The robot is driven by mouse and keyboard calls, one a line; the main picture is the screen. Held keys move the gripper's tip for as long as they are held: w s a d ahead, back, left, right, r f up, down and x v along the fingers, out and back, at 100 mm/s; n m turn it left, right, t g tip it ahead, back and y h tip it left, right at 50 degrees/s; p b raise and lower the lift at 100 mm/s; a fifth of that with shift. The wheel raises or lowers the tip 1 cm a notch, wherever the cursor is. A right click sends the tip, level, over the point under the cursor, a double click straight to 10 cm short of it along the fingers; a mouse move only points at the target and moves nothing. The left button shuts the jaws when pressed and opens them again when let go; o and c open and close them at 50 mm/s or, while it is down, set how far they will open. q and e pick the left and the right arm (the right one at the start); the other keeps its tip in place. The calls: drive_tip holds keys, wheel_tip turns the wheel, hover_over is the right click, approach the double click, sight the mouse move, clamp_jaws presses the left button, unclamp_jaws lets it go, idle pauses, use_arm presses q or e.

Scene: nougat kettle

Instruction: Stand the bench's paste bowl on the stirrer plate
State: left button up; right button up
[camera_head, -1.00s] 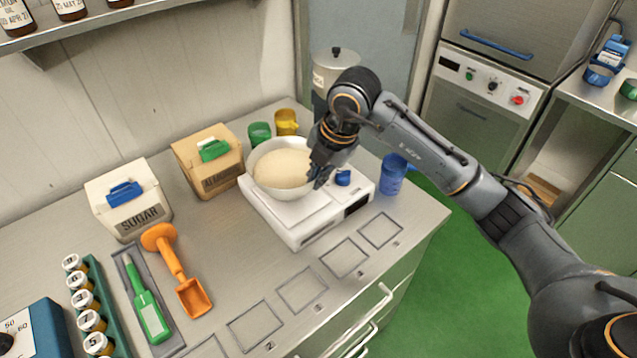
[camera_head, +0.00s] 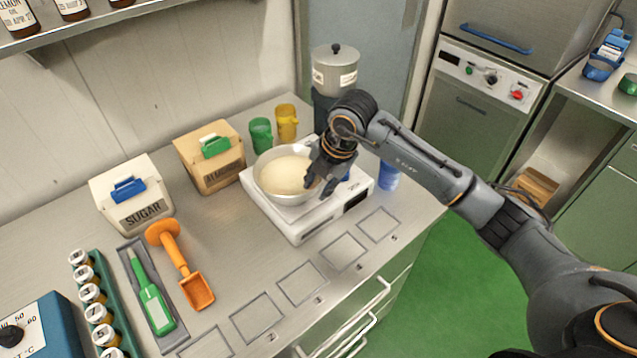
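The paste bowl (camera_head: 270,189), pale and round with cream paste inside, is upright over the left part of the white stirrer plate (camera_head: 299,226). It looks to be on the plate's top or very close above it; I cannot see its underside. My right gripper (camera_head: 315,182) is at the bowl's right rim, its fingers pointing down and closed on the rim. The gripper and wrist hide the right part of the bowl and much of the plate's blue knob. My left gripper is not in view.
Green (camera_head: 261,134) and yellow (camera_head: 286,123) cups stand behind the bowl, and a blue cup (camera_head: 389,177) stands to the right. Almond (camera_head: 211,158) and sugar (camera_head: 133,199) boxes and an orange scoop (camera_head: 180,264) are to the left. Marked squares along the front edge are empty.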

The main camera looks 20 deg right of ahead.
drive_tip(key=shift+r, duration=0.2)
drive_tip(key=b+v, duration=0.2)
drive_tip(key=v, duration=0.9)
drive_tip(key=shift+r, duration=0.4)
